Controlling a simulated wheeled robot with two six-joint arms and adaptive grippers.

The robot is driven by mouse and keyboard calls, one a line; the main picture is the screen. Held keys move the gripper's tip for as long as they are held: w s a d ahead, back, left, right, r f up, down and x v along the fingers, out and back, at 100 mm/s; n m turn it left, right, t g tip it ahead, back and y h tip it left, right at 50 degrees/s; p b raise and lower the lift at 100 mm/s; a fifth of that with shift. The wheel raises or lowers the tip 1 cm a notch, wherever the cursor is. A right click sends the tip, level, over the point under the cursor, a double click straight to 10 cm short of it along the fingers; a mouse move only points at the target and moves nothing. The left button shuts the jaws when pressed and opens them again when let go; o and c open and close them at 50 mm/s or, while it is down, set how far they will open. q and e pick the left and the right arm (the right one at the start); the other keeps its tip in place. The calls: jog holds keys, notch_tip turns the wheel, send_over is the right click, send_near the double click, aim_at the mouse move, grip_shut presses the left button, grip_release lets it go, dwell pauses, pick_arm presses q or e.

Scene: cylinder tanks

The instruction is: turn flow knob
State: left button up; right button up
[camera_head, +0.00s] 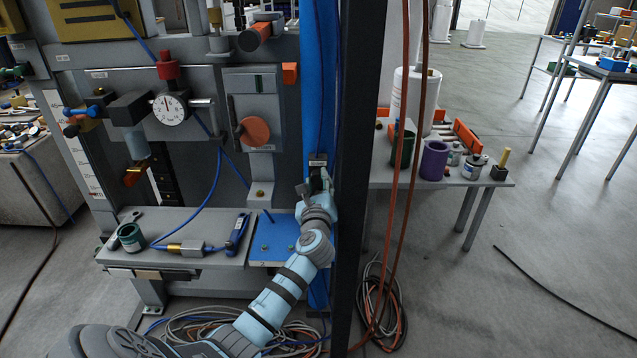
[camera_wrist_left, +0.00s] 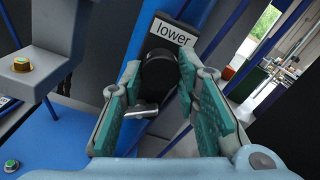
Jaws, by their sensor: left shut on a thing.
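A black knob (camera_wrist_left: 158,75) sits on the blue upright post, under a dark label (camera_wrist_left: 172,29) that reads "lower". My left gripper (camera_wrist_left: 157,82) has its two teal-padded fingers on either side of the knob and is shut on it. A short metal lever or stub (camera_wrist_left: 141,111) shows below the knob between the fingers. In the head view my left gripper (camera_head: 320,183) reaches up to the blue post (camera_head: 321,100), and its fingers largely hide the knob. My right gripper is not in view.
A round white gauge (camera_head: 170,108) and an orange disc knob (camera_head: 253,131) are on the panel at left. A grey shelf (camera_head: 175,228) holds a blue-handled tool and a dark green cup. A dark post and hanging red hoses (camera_head: 402,120) stand close right of my arm.

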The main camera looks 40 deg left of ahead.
pick_arm(q)
jog(key=n, duration=0.1)
jog(key=n+b, duration=0.1)
jog(key=shift+f+n, duration=0.2)
jog(key=shift+n, duration=0.1)
jog(key=shift+r+n, duration=0.15)
jog(key=shift+n, duration=0.25)
jog(key=shift+n+b, duration=0.45)
jog(key=shift+n, duration=1.05)
jog(key=o, duration=0.6)
jog(key=shift+c, duration=0.2)
jog(key=shift+s+d, duration=0.1)
